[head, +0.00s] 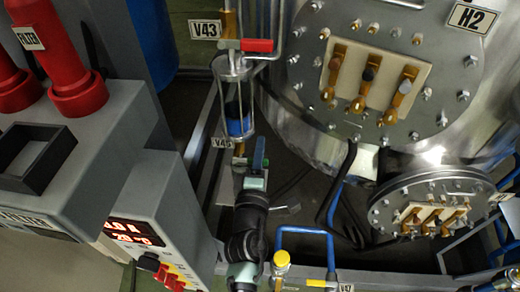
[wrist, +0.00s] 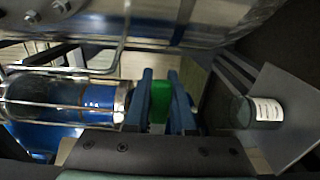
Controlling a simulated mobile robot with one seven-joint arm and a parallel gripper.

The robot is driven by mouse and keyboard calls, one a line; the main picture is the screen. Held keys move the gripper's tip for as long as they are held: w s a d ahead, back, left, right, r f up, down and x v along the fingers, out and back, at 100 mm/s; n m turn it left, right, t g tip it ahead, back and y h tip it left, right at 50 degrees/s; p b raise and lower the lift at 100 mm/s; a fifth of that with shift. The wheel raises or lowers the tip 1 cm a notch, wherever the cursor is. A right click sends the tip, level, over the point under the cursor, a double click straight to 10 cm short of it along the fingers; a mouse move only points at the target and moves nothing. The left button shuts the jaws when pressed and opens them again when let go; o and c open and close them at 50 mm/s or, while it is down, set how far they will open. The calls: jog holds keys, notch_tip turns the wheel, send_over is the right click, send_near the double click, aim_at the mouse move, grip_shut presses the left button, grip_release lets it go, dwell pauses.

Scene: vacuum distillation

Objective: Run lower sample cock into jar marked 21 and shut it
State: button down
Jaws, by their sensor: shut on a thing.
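The sight glass (head: 237,98) with blue liquid in its lower part stands in a wire cage at centre left in the head view. Below it is a brass cock (head: 239,149) beside the V45 tag (head: 222,143). My gripper (head: 259,160) is at this cock. In the wrist view my gripper (wrist: 166,105) has its two blue fingers shut on a green cock handle (wrist: 160,100). A clear jar with a white label (wrist: 266,109) stands on a grey plate to the right. The label is too small to read. The cock's outlet is hidden.
The upper V43 cock (head: 256,45) with a red handle is above the glass. The steel vessel (head: 320,140) with H2 terminals is close on the right. A blue pipe loop (head: 304,230) with a yellow knob (head: 281,259) is near my arm. The grey control cabinet (head: 150,205) stands left.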

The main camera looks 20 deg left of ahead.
dwell(0.5)
jog(key=r+n+p, duration=0.1)
jog(key=n, duration=0.1)
jog(key=r+n+p, duration=0.1)
jog(key=n, duration=0.1)
jog(key=shift+a, duration=0.15)
jog(key=c, duration=0.8)
grip_release()
jog(key=shift+o, duration=0.2)
